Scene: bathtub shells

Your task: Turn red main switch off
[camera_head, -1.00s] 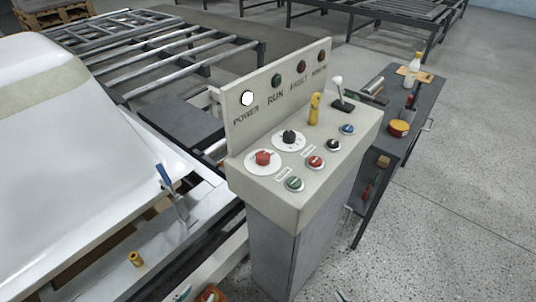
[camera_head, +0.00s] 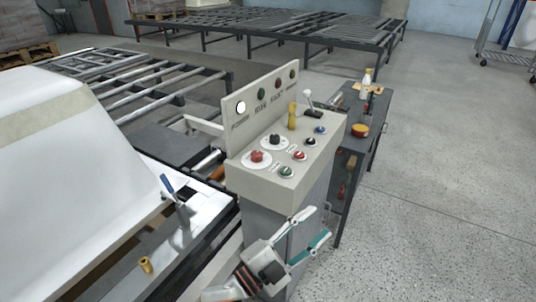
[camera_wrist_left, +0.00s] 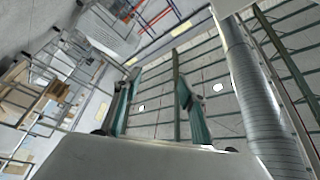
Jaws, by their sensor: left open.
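The control console (camera_head: 270,185) stands in the middle of the head view. The red main switch (camera_head: 257,156) is a red rotary knob on a round white plate, at the left of its sloped top. The white power lamp (camera_head: 240,107) on the back panel looks lit. My left gripper (camera_head: 318,228) is in front of the console's lower front, below the panel top and apart from the switch. Its teal-padded fingers are spread with nothing between them. In the left wrist view the open fingers (camera_wrist_left: 155,105) point up towards the ceiling. My right gripper is not in view.
A black knob (camera_head: 275,140), a green button (camera_head: 287,171), a red button (camera_head: 299,155), a yellow handle (camera_head: 292,117) and a joystick (camera_head: 309,100) share the panel. A dark side table (camera_head: 362,125) stands behind right. The floor at right is clear.

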